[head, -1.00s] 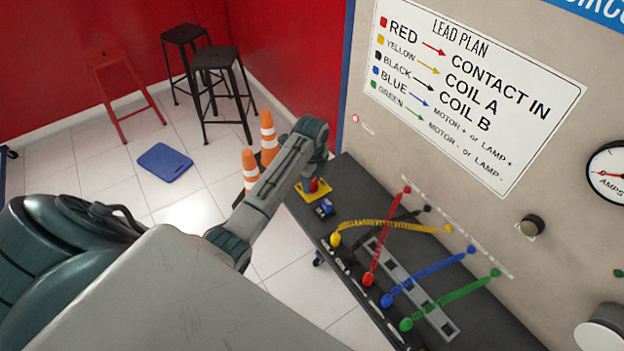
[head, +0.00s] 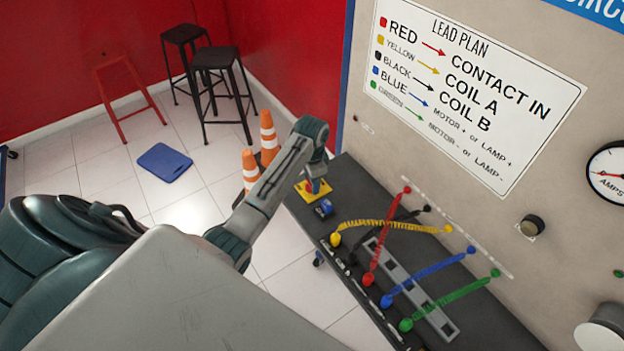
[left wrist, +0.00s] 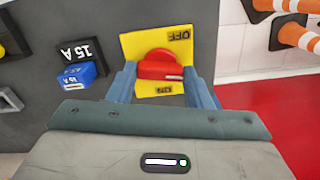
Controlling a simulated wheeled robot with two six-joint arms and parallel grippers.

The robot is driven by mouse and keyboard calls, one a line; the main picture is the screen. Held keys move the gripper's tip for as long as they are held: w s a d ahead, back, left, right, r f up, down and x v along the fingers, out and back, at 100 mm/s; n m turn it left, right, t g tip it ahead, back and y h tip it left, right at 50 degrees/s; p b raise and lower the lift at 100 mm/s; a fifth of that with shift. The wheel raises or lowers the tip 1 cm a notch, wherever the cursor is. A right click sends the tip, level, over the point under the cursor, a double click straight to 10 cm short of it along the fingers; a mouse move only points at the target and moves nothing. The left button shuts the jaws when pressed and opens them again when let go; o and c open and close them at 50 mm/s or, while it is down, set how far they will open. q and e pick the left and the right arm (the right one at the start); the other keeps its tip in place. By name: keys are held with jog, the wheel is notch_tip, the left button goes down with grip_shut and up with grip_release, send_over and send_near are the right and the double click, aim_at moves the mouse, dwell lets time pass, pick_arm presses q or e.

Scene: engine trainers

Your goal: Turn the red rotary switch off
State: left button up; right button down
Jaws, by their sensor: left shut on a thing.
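The red rotary switch (left wrist: 160,66) sits on a yellow plate (left wrist: 130,46) in the left wrist view. The plate carries an OFF label at its upper right and another, upside-down label below the knob. My left gripper (left wrist: 161,76) has one blue-grey finger on each side of the red knob and is shut on it. In the head view my left gripper (head: 317,186) stands over the yellow plate (head: 309,195) at the bench's far left end and hides most of the knob. My right gripper is not in view.
A blue 15 A part (left wrist: 79,75) sits beside the plate. Coloured leads, such as the yellow lead (head: 390,225), run across the dark bench (head: 345,180) to the upright panel (head: 400,170). Orange cones (head: 268,135) stand on the floor beyond the bench end.

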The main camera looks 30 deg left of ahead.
pick_arm(q)
jog(key=shift+n, duration=1.2)
jog(key=o, duration=1)
